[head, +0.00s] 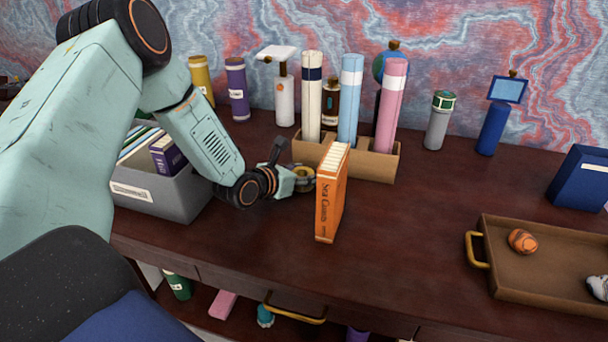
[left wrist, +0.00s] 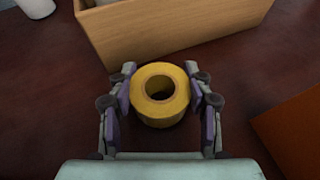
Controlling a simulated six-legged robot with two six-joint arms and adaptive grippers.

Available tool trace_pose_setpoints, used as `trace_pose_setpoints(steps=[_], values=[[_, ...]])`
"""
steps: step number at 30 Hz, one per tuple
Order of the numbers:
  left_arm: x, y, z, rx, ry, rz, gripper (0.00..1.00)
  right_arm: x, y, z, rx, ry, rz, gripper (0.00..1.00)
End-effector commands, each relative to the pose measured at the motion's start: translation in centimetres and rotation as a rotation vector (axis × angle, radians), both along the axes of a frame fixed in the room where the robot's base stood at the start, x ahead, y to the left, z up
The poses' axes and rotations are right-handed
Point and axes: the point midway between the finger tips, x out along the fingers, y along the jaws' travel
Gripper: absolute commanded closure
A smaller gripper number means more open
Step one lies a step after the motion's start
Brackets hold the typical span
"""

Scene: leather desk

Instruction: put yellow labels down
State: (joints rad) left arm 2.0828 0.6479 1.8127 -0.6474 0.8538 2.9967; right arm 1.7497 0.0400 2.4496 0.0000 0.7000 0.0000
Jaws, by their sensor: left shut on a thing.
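The yellow labels (left wrist: 160,109) are a yellow roll with a dark round hole, seen in the left wrist view between my left gripper's two fingers. In the head view the roll (head: 303,177) is partly hidden by the gripper, just left of the orange book. My left gripper (head: 299,179) is shut on the roll, low over the desk; its fingers (left wrist: 160,98) hold it from both sides. I cannot tell if the roll touches the desk. My right gripper is not in view.
An orange book (head: 330,195) stands upright close right of the gripper. A wooden holder (head: 372,165) with tall tubes is behind. A grey bin (head: 160,195) is left. A wooden tray (head: 540,286) with small objects is right. Bare desk (head: 420,225) lies between book and tray.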

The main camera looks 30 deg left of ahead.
Motion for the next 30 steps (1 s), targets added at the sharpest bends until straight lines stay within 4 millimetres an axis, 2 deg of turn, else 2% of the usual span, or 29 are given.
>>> trace_pose_setpoints(steps=[8,9,16,26,30], values=[[-0.04,0.05,-0.51,-0.001,0.0,0.001,0.81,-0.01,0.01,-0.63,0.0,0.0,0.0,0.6],[-0.04,0.05,-0.5,0.0,0.001,0.001,0.48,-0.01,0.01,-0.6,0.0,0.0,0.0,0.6],[-0.05,0.04,-0.41,0.0,0.001,0.001,0.28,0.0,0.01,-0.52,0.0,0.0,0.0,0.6],[-0.05,0.05,-0.36,0.0,0.001,0.001,0.27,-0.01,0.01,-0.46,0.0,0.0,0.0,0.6],[-0.04,0.04,0.2,0.0,0.001,0.001,0.27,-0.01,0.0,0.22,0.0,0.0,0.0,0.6]])
